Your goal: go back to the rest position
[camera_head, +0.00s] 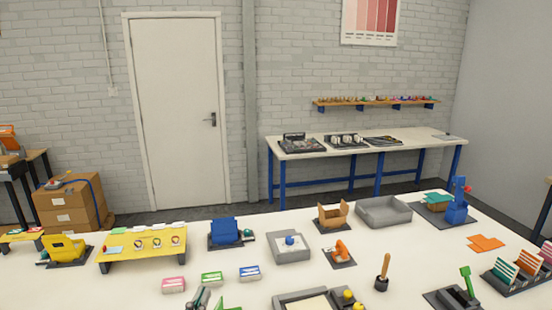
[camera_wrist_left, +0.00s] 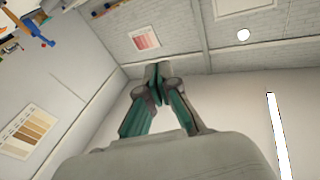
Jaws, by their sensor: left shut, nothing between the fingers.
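My left gripper (camera_head: 200,299) shows at the bottom edge of the head view, in front of the white table (camera_head: 130,290). In the left wrist view its two teal fingers (camera_wrist_left: 156,78) meet at their dark tips, with nothing held between them. That view looks toward the walls and ceiling, with no table surface near the fingers. My right gripper is in neither view.
The table holds a yellow stand (camera_head: 150,258), a blue device (camera_head: 223,233), small boxes (camera_head: 212,279), a grey tray (camera_head: 384,211), a wooden-handled tool (camera_head: 382,272) and a blue fixture (camera_head: 457,207). A workbench (camera_head: 375,146) stands by the wall.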

